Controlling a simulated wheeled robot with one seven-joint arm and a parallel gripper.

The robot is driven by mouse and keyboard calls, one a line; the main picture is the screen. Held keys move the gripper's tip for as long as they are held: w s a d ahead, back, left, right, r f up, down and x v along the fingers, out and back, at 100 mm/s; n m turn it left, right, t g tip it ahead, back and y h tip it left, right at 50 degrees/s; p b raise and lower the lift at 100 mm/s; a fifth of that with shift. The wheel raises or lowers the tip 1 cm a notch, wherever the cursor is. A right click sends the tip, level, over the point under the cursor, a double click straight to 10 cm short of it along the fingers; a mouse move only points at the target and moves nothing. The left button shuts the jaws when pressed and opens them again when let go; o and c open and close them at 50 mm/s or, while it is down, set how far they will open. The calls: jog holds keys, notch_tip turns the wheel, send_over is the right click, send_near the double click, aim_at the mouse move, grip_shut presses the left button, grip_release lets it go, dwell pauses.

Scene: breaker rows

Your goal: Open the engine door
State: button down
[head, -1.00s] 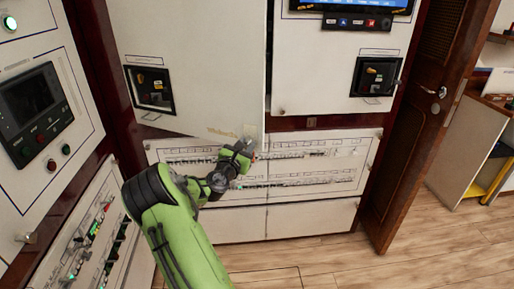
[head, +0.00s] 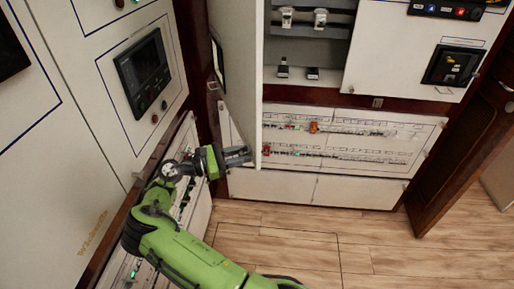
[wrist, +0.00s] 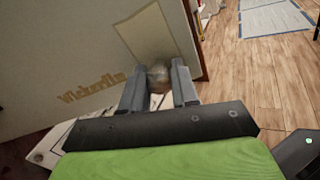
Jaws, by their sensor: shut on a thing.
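The engine door is a tall white panel (head: 241,70). In the head view it stands swung well out from the cabinet, nearly edge-on, hinged on the left. Behind it, the cabinet's grey interior (head: 309,52) shows with several small switch-like parts. My gripper (head: 245,156) is at the door's lower free edge. In the wrist view the door (wrist: 60,55) bears brown lettering and a pale patch, and my gripper (wrist: 160,78) is shut on a small blurred knob (wrist: 158,74) near that edge. The knob is hidden in the head view.
A breaker panel (head: 345,140) with rows of switches lies below the opening. A white control cabinet with a dark screen (head: 146,73) stands close on the left, beside my arm. A brown wooden door (head: 465,155) stands at right. The wooden floor (head: 340,245) in front is clear.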

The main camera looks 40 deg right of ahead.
jog(key=shift+w+a+g, duration=0.15)
jog(key=shift+w+a, duration=0.1)
jog(key=shift+a, duration=0.25)
jog(key=shift+w+a+g, duration=0.15)
jog(key=shift+w+a, duration=0.05)
jog(key=shift+a, duration=0.25)
jog(key=c, duration=0.9)
grip_release()
jog(key=shift+o, duration=0.2)
jog(key=p, duration=0.3)
send_near(251, 127)
jog(key=x, duration=0.4)
jog(key=shift+d, duration=0.3)
